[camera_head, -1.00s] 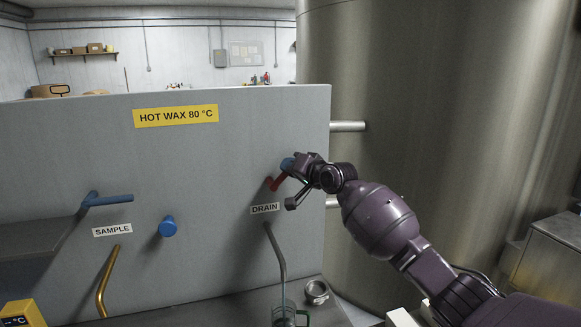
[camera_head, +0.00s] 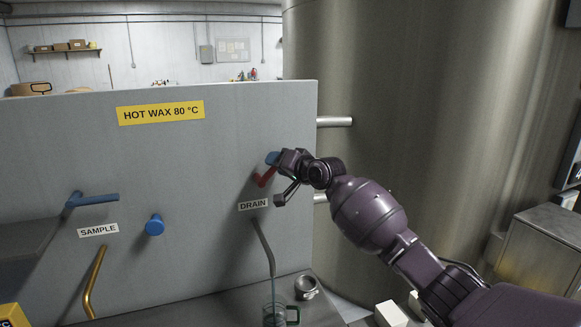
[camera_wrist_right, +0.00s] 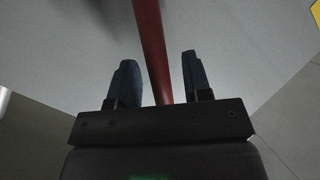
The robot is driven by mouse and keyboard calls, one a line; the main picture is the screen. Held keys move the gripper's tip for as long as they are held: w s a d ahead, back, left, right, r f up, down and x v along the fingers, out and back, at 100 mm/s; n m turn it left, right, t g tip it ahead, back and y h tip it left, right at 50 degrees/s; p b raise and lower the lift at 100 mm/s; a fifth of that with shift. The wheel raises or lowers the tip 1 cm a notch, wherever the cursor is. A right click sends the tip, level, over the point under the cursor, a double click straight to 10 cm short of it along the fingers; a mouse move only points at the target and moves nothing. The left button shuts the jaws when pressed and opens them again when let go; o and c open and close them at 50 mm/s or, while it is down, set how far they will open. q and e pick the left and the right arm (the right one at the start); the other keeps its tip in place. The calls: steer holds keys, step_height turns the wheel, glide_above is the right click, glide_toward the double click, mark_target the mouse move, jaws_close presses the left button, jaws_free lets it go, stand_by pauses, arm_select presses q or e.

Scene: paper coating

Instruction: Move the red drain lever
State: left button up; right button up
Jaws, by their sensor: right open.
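The red drain lever (camera_head: 265,177) sticks out from the grey panel (camera_head: 190,165) above the DRAIN label (camera_head: 253,204). My right gripper (camera_head: 276,160) is at the lever, hiding its upper part in the head view. In the right wrist view the red lever (camera_wrist_right: 152,45) runs between the two open fingers of my right gripper (camera_wrist_right: 160,85), with a gap visible on the right side. A pipe (camera_head: 264,247) below the label points down to a glass jug (camera_head: 274,315). My left gripper is out of view.
A blue lever (camera_head: 95,199) and a round blue knob (camera_head: 155,225) are on the panel at left, near a brass pipe (camera_head: 93,282). A metal cup (camera_head: 306,288) stands beside the jug. A large metal tank (camera_head: 420,110) is behind my right arm.

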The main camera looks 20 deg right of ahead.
steer(key=v, duration=1)
steer(key=shift+s+b, duration=0.25)
steer(key=shift+b, duration=0.2)
steer(key=shift+d+r, duration=0.1)
steer(key=s+f+n+t+h, duration=0.15)
steer(key=s+f+n, duration=0.25)
steer(key=s+f, duration=0.6)
steer(key=s+f+n+h, duration=0.3)
steer(key=s+f+n, duration=0.15)
steer(key=f, duration=0.85)
steer(key=s+f+m+g+h, duration=0.1)
steer(key=s+f+m+g, duration=0.1)
steer(key=s+f, duration=0.7)
steer(key=s+d+f+m+g+h, duration=0.1)
steer(key=s+f+g+h, duration=0.1)
steer(key=s+f, duration=0.8)
steer(key=s, duration=0.5)
steer(key=shift+m, duration=0.35)
